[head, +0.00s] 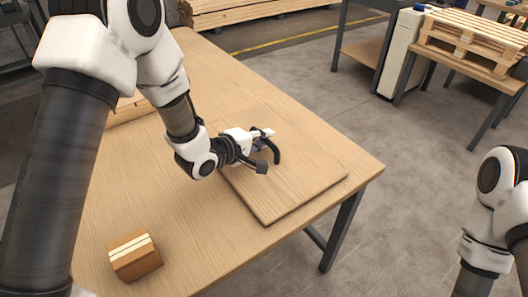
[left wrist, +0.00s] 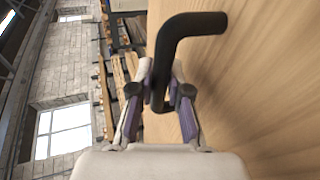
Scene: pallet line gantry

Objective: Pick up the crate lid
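The crate lid (head: 297,178) is a flat square wooden board with a black bent handle (head: 277,153). It lies level at the right end of the wooden table, a dark shadow line along its near edge. The lid's wood fills that view's right side. Of my right arm, only links show at the head view's right edge; its gripper is out of view.
A small brown box (head: 134,257) with pale stripes stands at the table's near left. The table (head: 200,240) is bare between it and the lid. Pallets (head: 470,38) sit on another table at the back right. Grey floor lies beyond the table's edge.

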